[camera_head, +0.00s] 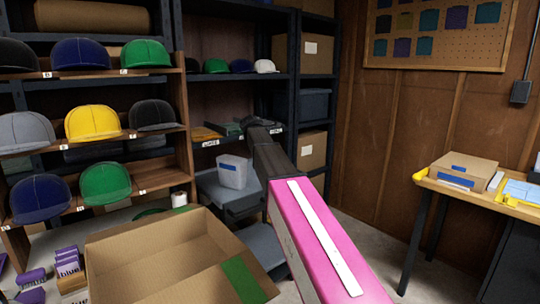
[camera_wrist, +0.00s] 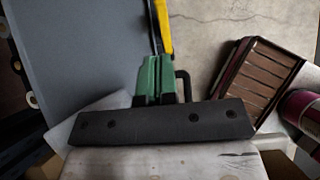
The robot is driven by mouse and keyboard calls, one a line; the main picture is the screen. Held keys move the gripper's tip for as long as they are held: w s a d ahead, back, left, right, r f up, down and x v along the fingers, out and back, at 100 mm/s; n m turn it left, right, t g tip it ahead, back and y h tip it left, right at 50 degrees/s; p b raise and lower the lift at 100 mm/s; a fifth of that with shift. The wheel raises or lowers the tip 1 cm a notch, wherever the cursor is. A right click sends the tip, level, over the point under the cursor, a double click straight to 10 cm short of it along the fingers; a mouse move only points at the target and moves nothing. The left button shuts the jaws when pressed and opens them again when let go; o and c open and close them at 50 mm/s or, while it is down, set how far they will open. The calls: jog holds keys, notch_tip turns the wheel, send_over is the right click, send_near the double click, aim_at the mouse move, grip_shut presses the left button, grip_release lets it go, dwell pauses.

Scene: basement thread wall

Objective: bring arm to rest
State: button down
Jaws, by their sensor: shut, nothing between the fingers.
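My arm, with a pink link, reaches from the lower right of the head view toward the shelves at the back. Its dark far end lies in front of the shelf with hats, where the fingers are hard to make out. In the wrist view my gripper (camera_wrist: 155,64) shows as two green fingers close together above a dark bar. It is shut and empty. A yellow strip (camera_wrist: 164,27) shows beyond the fingertips; I cannot tell what it is.
An open cardboard box (camera_head: 150,252) stands at the front. Cap shelves (camera_head: 150,178) stand left, and a wooden table (camera_head: 450,190) with a carton (camera_head: 463,169) stands right. The wrist view shows concrete floor (camera_wrist: 235,25), a slatted brown box (camera_wrist: 262,75) and a red cylinder (camera_wrist: 302,110).

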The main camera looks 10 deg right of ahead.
jog(key=s+d+f+m+g+y, duration=0.1)
jog(key=s+f+m+y, duration=0.1)
jog(key=s+f+m, duration=0.75)
jog(key=s+d+f+m+g+y, duration=0.15)
jog(key=s+f, duration=0.45)
jog(key=f, duration=0.8)
jog(key=s+f+m+g+y, duration=0.1)
jog(key=s+f+m+y, duration=0.2)
jog(key=s+f+m, duration=1)
jog(key=s+f, duration=0.1)
jog(key=s, duration=0.3)
jog(key=shift+s+a, duration=0.25)
